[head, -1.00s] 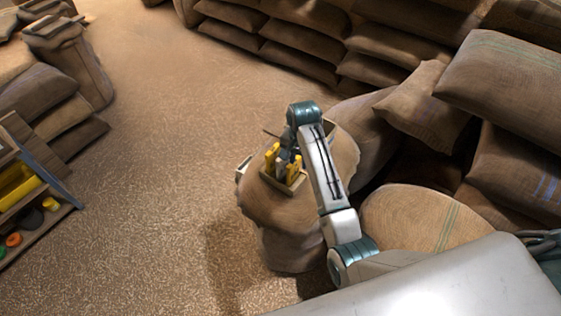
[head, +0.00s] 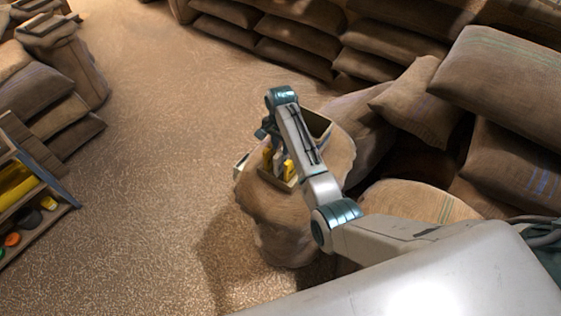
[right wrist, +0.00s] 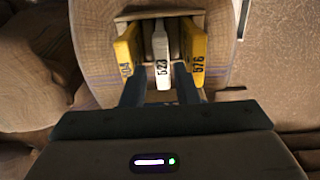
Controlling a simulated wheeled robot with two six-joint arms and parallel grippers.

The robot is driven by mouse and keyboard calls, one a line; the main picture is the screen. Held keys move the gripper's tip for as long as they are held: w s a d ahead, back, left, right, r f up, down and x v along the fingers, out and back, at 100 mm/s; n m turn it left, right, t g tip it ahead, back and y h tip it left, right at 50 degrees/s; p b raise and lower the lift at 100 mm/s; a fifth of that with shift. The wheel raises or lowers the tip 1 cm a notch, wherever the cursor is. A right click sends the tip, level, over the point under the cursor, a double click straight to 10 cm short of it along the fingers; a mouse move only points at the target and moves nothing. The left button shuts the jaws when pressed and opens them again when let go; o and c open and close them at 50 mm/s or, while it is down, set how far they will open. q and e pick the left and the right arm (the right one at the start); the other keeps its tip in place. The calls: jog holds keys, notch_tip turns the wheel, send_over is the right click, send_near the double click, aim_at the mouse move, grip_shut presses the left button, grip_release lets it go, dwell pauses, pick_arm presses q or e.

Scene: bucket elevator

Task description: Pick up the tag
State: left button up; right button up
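Upright tags stand in a small box (head: 292,184) on top of a burlap sack. In the right wrist view a white tag (right wrist: 161,50) marked 523 is in the middle. A yellow tag (right wrist: 126,52) with a partly covered number is on its left, and a yellow tag (right wrist: 195,52) marked 576 is on its right. My right gripper (right wrist: 160,82) is open, its dark fingers apart, with the lower end of the white tag showing between them. I cannot tell whether they touch it. My left gripper is not in view.
The supporting sack (head: 275,215) stands on a grainy floor. Another open box (head: 318,122) is partly hidden behind my right arm. Stacked sacks (head: 500,90) fill the right and back. A shelf (head: 35,190) with colored items is at left. The floor (head: 150,150) between is clear.

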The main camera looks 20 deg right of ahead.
aim_at(280, 152)
jog(key=shift+w+f+p, duration=0.15)
jog(key=shift+f+p, duration=0.55)
jog(key=shift+f, duration=1.65)
jog(key=shift+c, duration=0.5)
grip_shut()
